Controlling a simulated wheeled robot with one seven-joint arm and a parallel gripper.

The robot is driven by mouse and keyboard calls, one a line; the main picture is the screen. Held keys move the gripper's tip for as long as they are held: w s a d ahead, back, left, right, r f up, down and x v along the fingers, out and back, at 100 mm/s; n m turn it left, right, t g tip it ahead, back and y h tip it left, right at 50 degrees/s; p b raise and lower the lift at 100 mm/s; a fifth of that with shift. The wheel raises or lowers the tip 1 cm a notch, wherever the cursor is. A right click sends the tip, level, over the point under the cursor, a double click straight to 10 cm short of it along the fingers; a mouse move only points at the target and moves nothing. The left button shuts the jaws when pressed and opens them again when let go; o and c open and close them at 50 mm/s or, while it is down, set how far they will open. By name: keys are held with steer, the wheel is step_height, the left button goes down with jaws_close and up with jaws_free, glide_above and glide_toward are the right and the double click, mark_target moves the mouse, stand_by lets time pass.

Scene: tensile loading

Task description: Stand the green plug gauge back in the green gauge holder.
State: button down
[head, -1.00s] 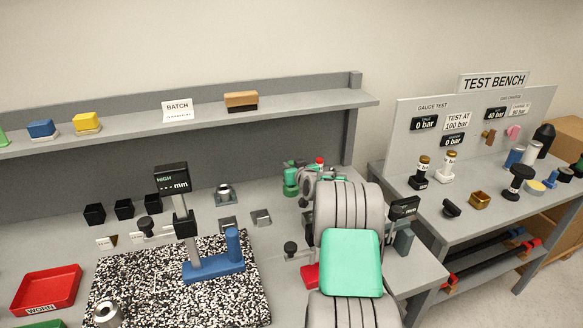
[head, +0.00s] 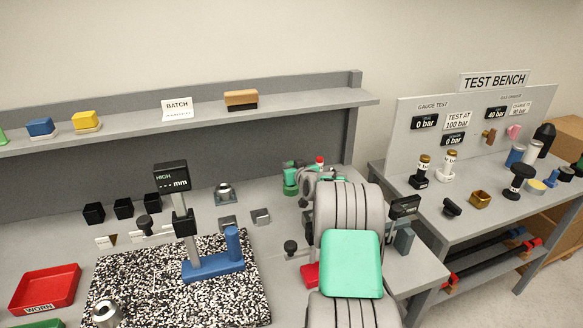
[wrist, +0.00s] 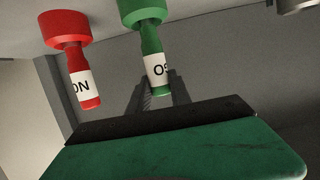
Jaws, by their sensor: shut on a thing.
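The green plug gauge (wrist: 156,68), with a white lettered band, shows in the wrist view, which looks upside down. Its handle end lies between the two dark fingers of my gripper (wrist: 160,90), which is shut on it. The gauge's other end meets a wide green round piece (wrist: 142,12) cut by the top edge. This looks like the green gauge holder, but I cannot tell whether the gauge is fully seated. A red gauge (wrist: 84,88) with a similar band stands beside it, apart from my fingers. In the head view my arm hides most of this spot.
In the head view, a blue-based height stand (head: 212,268) is on a speckled plate (head: 140,290) left of my arm. A red tray (head: 45,287) sits at far left. A shelf (head: 220,108) runs behind. The test bench (head: 440,225) with several fittings is at right.

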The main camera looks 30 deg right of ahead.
stand_by(0.3)
steer(key=c, duration=1.1)
jaws_free()
